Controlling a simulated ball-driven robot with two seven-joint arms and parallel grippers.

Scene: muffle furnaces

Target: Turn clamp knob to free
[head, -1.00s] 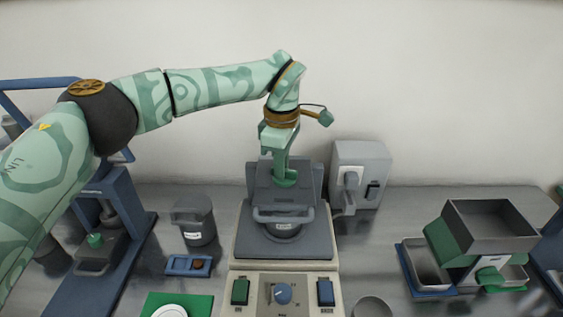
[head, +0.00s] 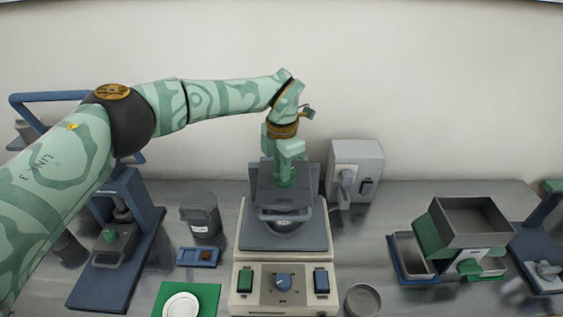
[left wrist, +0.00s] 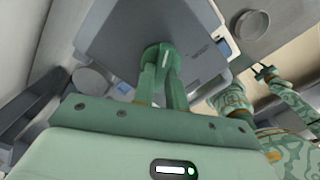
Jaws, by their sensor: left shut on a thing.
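The green clamp knob (head: 286,182) sits at the top of a grey plate-like device (head: 250,235) with a beige base, in the middle of the head view. My left gripper (head: 287,174) points down from above, shut on the knob. In the left wrist view the two green fingers (left wrist: 164,70) close around the round green knob head (left wrist: 158,50), in front of the grey plate (left wrist: 120,35). The fingers and gripper body hide part of the knob. Green patterned parts of my own body show at the right of the wrist view; the right gripper's jaw state is unclear.
A grey box (head: 355,170) stands close behind right. A dark grey canister (head: 200,215) and blue tray (head: 198,257) lie left. A green-and-grey hopper unit (head: 470,220) stands right. Bare bench lies between.

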